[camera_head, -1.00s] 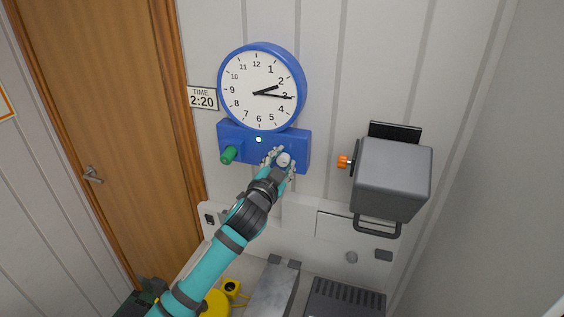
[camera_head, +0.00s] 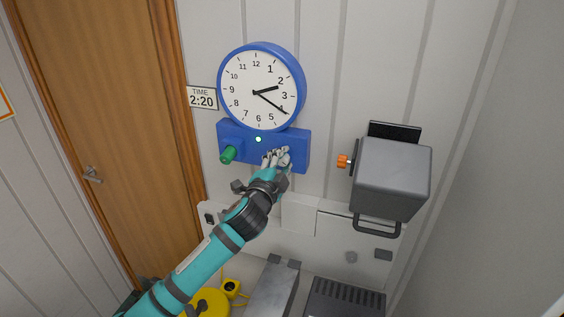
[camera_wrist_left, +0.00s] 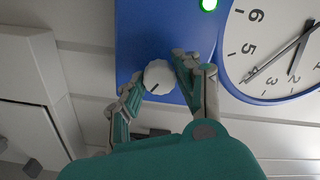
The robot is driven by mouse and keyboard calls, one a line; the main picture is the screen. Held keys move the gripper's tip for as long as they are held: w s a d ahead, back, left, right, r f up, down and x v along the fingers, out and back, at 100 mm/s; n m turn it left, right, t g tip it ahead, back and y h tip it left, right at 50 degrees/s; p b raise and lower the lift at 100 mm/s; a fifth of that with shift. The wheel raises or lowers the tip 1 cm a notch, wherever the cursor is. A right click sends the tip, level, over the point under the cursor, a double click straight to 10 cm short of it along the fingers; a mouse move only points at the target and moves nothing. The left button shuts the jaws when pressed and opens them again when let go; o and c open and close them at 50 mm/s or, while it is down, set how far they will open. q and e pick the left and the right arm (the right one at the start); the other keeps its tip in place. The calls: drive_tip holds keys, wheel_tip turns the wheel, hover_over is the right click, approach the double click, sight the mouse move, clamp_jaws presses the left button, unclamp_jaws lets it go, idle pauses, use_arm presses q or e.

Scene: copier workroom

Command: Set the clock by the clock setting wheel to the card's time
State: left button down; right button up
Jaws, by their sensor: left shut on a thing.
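The round blue-rimmed clock (camera_head: 243,75) hangs on the wall. Its short hand points a little past 2 and its long hand points at about 4. The card (camera_head: 202,98) to its left reads TIME 2:20. The white setting wheel (camera_wrist_left: 160,77) sits on the blue box (camera_head: 235,137) under the clock; in the wrist view its dark mark points to the lower left. My left gripper (camera_head: 277,157) is shut on the wheel, with fingers on both sides of it (camera_wrist_left: 155,78). In the head view the fingers largely hide the wheel. My right gripper is not in view.
A green handle (camera_head: 228,155) and a lit green lamp (camera_head: 258,139) are on the same box. A grey box (camera_head: 393,178) with an orange knob (camera_head: 343,161) stands out to the right. A wooden door (camera_head: 100,120) is at left.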

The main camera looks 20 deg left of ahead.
use_arm(q)
drive_tip(key=shift+f, duration=0.1)
drive_tip(key=c, duration=0.9)
unclamp_jaws()
drive_tip(key=shift+c, duration=0.2)
drive_tip(key=s, duration=1.2)
drive_tip(key=shift+a, duration=0.2)
